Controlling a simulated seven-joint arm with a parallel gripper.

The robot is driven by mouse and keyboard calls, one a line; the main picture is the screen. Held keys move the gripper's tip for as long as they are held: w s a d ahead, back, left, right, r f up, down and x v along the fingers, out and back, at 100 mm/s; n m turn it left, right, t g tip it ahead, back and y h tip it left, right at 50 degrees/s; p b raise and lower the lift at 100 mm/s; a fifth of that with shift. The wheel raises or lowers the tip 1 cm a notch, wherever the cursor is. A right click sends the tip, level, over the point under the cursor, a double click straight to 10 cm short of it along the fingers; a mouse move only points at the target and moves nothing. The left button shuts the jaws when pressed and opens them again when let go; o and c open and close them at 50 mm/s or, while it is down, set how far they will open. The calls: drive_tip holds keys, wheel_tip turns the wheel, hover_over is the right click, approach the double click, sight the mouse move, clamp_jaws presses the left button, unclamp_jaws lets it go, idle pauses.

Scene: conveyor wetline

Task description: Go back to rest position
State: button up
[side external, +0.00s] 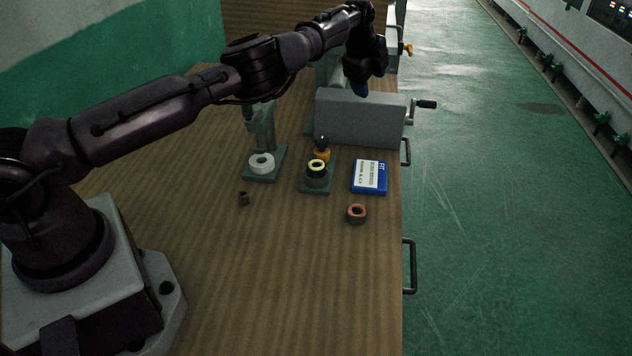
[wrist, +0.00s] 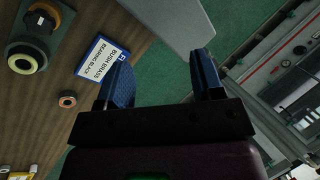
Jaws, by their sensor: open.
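My gripper (side external: 360,88) is raised over the far part of the bench, above and beside a grey block-shaped machine housing (side external: 358,118). In the wrist view its two blue fingers (wrist: 164,88) are spread wide apart with nothing between them. Beyond them show the green floor and a corner of the grey housing (wrist: 170,22). My arm reaches out from its base at the lower left of the side view.
The front bench area is clear.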

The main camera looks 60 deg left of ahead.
drive_tip(key=w+a+r+n+t, duration=0.25)
drive_tip(key=a+r+t, duration=0.4)
drive_tip(key=r, duration=0.45)
drive_tip(key=s+a+r+n+y, duration=0.7)
drive_tip(key=s+a+n, duration=0.2)
drive_tip(key=s+a, duration=0.1)
drive_tip(key=s+d+f+n+g+h, duration=0.1)
drive_tip(key=s+d+f+n+g, duration=0.2)
drive_tip(key=s, duration=0.5)
drive_tip(key=s+d+f+n+g+h, duration=0.1)
drive_tip(key=s+d+n+g+h, duration=0.15)
drive_tip(key=s+d, duration=0.45)
drive_tip(key=s+d+r+m+h, duration=0.1)
drive_tip(key=s+d+r+h, duration=0.2)
drive_tip(key=s+d, duration=1.5)
drive_tip(key=shift+s+m+h, duration=0.4)
drive_tip(key=shift+s+h, duration=0.65)
drive_tip(key=shift+s, duration=0.75)
